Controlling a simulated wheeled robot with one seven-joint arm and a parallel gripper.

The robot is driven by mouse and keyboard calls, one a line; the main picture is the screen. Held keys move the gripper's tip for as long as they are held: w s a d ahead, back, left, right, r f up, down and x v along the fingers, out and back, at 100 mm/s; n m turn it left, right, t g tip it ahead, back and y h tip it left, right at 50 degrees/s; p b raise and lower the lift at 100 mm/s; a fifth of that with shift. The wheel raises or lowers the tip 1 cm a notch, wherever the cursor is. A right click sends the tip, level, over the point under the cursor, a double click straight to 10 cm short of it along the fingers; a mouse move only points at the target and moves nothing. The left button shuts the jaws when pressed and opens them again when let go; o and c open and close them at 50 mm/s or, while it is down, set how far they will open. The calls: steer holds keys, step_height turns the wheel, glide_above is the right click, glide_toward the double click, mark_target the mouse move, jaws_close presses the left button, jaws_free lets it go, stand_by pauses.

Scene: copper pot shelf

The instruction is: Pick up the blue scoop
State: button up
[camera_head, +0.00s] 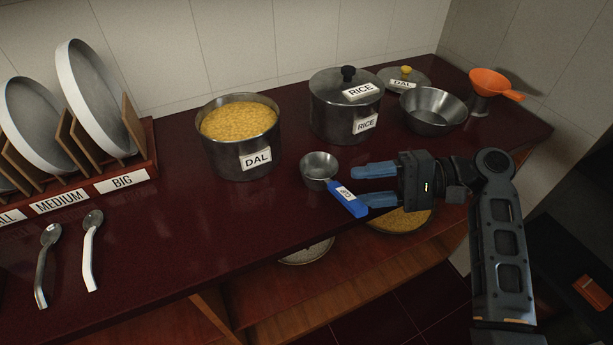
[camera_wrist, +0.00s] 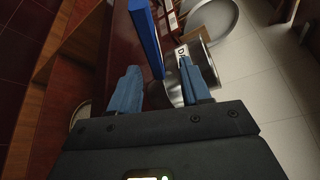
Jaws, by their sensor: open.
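The blue scoop is a metal cup (camera_head: 319,166) with a blue handle (camera_head: 349,201) that carries a small white label. It rests on the dark red counter near its front edge, with the handle pointing towards the front. My gripper (camera_head: 363,186) is open, with its blue fingers pointing left at the handle. In the wrist view the blue handle (camera_wrist: 146,38) shows ahead, between the lines of my two fingers (camera_wrist: 157,84). I cannot tell whether a finger touches the handle.
A pot of dal (camera_head: 240,135) and a lidded rice pot (camera_head: 345,108) stand behind the scoop. A metal bowl (camera_head: 433,110) and an orange scoop (camera_head: 494,84) are at back right. Two spoons (camera_head: 91,250) and a plate rack (camera_head: 142,158) are left. The counter between is clear.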

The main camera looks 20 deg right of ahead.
mark_target(333, 192)
steer(key=x, duration=0.5)
steer(key=p+x, duration=0.1)
steer(key=x, duration=0.1)
steer(key=shift+w+a+f, duration=0.1)
steer(key=shift+f, duration=0.3)
steer(key=shift+c, duration=0.3)
jaws_close()
